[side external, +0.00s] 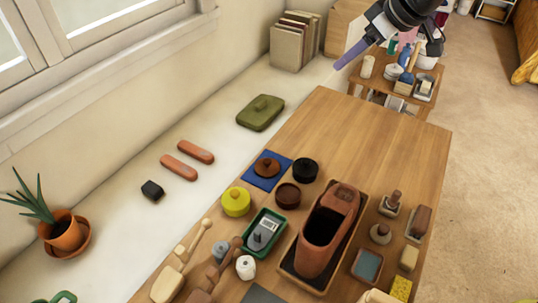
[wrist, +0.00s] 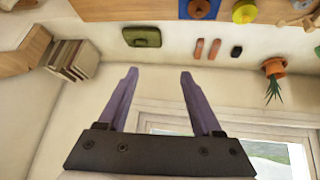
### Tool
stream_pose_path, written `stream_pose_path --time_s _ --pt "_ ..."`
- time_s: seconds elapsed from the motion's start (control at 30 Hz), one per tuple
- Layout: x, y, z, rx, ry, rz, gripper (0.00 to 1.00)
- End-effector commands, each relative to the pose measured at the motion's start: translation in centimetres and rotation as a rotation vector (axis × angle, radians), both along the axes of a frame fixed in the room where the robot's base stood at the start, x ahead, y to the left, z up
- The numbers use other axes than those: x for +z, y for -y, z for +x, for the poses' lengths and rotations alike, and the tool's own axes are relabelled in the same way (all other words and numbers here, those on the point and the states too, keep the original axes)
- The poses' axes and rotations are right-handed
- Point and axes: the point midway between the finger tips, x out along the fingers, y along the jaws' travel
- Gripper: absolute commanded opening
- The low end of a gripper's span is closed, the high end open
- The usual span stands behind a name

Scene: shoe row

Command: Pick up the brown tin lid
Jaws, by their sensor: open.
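The brown tin lid (side external: 267,167), round with a small knob, lies on a blue mat (side external: 253,182) on the wooden table. It also shows at the top edge of the wrist view (wrist: 199,6). A dark brown round tin (side external: 288,196) stands just in front of the mat, and a black round tin or lid (side external: 306,169) is to its right. My gripper (wrist: 158,73) is open and empty, with purple fingers apart. In the side view one purple finger (side external: 350,54) shows high at the upper right, far from the lid.
A yellow lidded tin (side external: 236,202), a green tray (side external: 262,246) and a large brown shoe (side external: 322,240) crowd the table's front. The table's far part (side external: 370,130) is clear. A green lidded box (side external: 260,113) and books (side external: 293,42) stand by the wall.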

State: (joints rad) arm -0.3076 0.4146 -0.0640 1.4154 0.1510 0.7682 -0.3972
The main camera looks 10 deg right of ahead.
Motion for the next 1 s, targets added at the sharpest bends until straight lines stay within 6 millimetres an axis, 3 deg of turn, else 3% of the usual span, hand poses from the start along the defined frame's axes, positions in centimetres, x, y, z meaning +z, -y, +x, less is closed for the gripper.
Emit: stream_pose_path --time_s 0.03,0.1,0.2,0.4,0.5,0.6,1.0 --pt "-2.4 -2.0 1.3 0.027 -0.024 -0.007 0.67" --pt "-5.4 -4.4 2.6 0.059 -0.05 -0.014 0.67" --pt "-10.0 -7.5 3.6 0.096 -0.094 -0.025 0.67" --pt "-17.9 -11.3 3.0 0.15 -0.187 -0.063 0.67" --pt "-20.1 -12.1 2.3 0.165 -0.219 -0.077 0.67" --pt "-21.1 -12.8 2.1 0.176 -0.225 -0.081 0.67" --pt "-27.3 -14.5 3.9 0.174 -0.226 -0.081 0.67"
